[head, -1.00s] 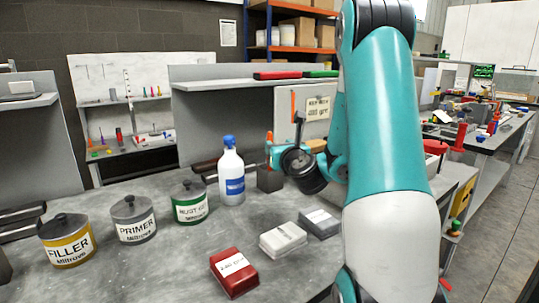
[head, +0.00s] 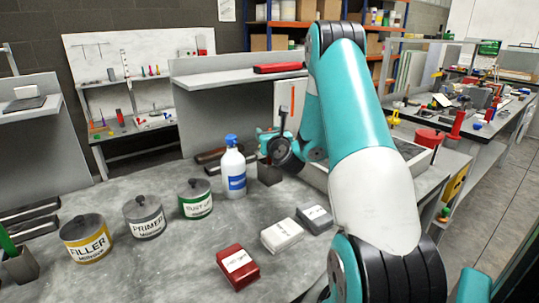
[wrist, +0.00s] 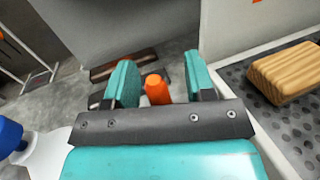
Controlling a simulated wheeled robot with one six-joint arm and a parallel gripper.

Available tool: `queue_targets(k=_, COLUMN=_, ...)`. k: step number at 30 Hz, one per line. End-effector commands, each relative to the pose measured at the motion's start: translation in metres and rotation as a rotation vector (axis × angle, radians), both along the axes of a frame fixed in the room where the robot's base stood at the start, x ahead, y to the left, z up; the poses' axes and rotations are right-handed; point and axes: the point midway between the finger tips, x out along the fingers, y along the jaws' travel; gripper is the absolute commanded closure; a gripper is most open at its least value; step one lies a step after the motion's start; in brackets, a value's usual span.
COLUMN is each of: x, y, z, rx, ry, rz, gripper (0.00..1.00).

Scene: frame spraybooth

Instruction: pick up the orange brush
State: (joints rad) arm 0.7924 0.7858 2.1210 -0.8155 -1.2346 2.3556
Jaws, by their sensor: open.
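An orange cylindrical piece, likely the brush's handle end (wrist: 155,88), shows between the two teal fingers in the wrist view. Its lower part is hidden behind my gripper's dark crossbar. My gripper (wrist: 159,72) is open, with a finger on each side of the orange piece and a gap visible at both sides. In the head view my gripper (head: 266,138) is above a dark block-like holder (head: 269,173), right of the white spray bottle (head: 235,175). The brush cannot be made out there, as the gripper covers that spot.
The blue-capped bottle stands close to the left of my gripper. A wooden-looking block (wrist: 285,72) lies on a perforated tray (wrist: 290,125) to the right. Filler (head: 87,240), primer (head: 145,217) and green-labelled (head: 195,199) cans stand left. A grey panel rises behind.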

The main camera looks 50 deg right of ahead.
Motion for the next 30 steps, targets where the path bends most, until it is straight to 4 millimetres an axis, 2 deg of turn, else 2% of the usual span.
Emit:
queue_targets(k=4, x=0.000, y=0.000, z=-0.001, rx=0.000, ry=0.000, rz=0.000, gripper=0.50)
queue_targets(k=5, x=0.000, y=0.000, z=-0.001, rx=0.000, ry=0.000, rz=0.000, gripper=0.55)
queue_targets(k=9, x=0.000, y=0.000, z=-0.001, rx=-0.001, ry=0.001, rz=0.000, gripper=0.87)
queue_targets(k=11, x=0.000, y=0.000, z=0.000, rx=-0.001, ry=0.001, rz=0.000, gripper=1.00)
queue_targets(k=23, x=0.000, y=0.000, z=0.005, rx=-0.001, ry=0.000, rz=0.000, gripper=1.00)
queue_targets(k=30, x=0.000, y=0.000, z=0.035, rx=-0.004, ry=0.000, rz=0.001, gripper=1.00)
